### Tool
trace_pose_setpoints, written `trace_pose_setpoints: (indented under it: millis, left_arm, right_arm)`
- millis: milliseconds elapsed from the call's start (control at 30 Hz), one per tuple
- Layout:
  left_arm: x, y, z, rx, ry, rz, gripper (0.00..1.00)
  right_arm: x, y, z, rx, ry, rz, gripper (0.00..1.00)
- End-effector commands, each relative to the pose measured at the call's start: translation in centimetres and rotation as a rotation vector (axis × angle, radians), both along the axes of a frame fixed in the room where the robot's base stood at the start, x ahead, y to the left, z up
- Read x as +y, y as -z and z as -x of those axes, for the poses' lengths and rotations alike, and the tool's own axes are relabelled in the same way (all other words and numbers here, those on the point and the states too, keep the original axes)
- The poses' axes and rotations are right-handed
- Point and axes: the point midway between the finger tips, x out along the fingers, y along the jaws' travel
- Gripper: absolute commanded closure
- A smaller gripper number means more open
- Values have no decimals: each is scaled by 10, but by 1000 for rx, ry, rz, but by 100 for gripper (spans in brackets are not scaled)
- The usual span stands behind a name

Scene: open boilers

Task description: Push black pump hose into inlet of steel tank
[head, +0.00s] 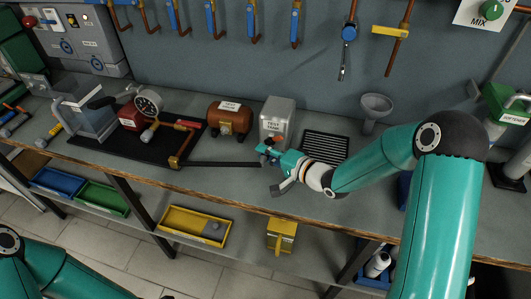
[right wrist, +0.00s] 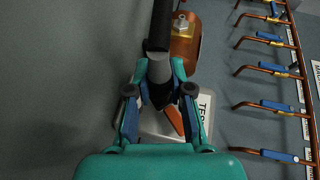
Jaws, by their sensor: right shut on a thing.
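The steel tank (head: 277,115), a grey upright box labelled TEST TANK, stands on the bench near the middle. Part of it shows behind my fingers in the right wrist view (right wrist: 207,105). The black pump hose (head: 225,164) runs along the bench from the pump side to my right gripper (head: 271,160). My right gripper is low at the front of the tank, shut on the hose. In the right wrist view the hose (right wrist: 160,28) runs up and away from between the fingers (right wrist: 160,98). The hose tip and the inlet are hidden by the gripper. My left gripper is out of view.
A pressure gauge (head: 148,102) and red block (head: 131,118) stand on a black mat left. A copper tank (head: 229,118) stands left of the steel tank. A black grate (head: 325,147) and funnel (head: 375,108) are to its right. Coloured bins (head: 195,224) sit on the shelf below.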

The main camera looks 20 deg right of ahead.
Motion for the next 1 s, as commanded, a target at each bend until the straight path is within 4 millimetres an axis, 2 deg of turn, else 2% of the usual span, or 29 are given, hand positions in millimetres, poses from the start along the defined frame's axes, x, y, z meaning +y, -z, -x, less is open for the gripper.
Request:
trace_pose_setpoints:
  millis: [167,200,333,367,1000]
  left_arm:
    - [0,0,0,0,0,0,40]
    - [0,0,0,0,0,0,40]
    - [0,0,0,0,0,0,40]
    - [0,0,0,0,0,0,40]
    - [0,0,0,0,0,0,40]
  right_arm:
    - [2,1,1,2,-5,0,100]
    - [2,1,1,2,-5,0,75]
    - [1,1,1,2,-4,0,53]
    - [1,1,1,2,-4,0,50]
    - [0,0,1,1,-1,0,50]
